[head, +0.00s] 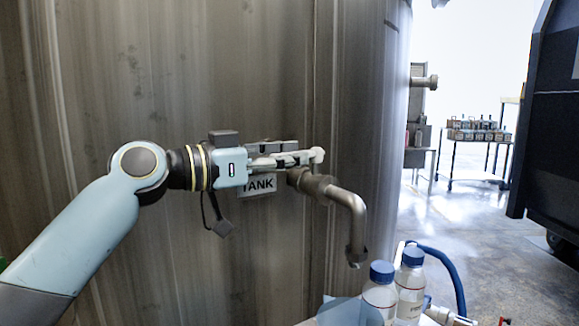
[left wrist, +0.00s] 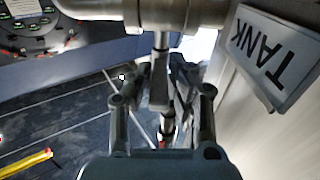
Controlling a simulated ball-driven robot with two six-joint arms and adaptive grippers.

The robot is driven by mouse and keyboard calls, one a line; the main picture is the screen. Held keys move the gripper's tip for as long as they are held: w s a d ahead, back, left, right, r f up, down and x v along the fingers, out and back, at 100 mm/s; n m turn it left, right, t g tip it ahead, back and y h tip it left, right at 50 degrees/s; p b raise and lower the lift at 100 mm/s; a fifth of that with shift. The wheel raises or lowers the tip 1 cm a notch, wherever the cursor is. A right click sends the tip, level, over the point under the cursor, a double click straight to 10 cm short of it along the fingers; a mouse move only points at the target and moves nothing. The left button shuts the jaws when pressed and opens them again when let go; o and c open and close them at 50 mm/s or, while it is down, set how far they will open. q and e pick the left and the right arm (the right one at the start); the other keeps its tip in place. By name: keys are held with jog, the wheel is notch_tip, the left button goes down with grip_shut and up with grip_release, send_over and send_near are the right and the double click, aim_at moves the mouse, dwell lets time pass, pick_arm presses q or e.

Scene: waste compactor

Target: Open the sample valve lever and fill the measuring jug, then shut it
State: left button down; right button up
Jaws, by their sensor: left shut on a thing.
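The sample valve is a metal pipe with a bent spout (head: 357,215) on the big steel tank, its outlet pointing down. My left gripper (head: 300,158) is at the valve body, beside the TANK sign. In the left wrist view, my left gripper (left wrist: 162,98) is shut on the grey valve lever (left wrist: 158,88), which hangs from a stem under the pipe (left wrist: 165,14). In the head view the gripper hides most of the lever. A translucent bluish rounded vessel, perhaps the measuring jug (head: 343,312), shows at the bottom edge, below the spout and mostly cut off. No flow is visible at the outlet.
Two white bottles with blue caps (head: 381,272) (head: 412,256) stand right of the vessel. A blue hose (head: 448,268) curves behind them. The TANK sign (head: 258,186) is close under my gripper. A cart (head: 480,150) and a dark container (head: 550,120) stand far right, with open floor between.

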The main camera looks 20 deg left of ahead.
pick_arm(q)
jog(key=shift+r, duration=0.1)
jog(key=c, duration=1.2)
grip_release()
jog(key=shift+c, duration=0.2)
jog(key=v, duration=1.2)
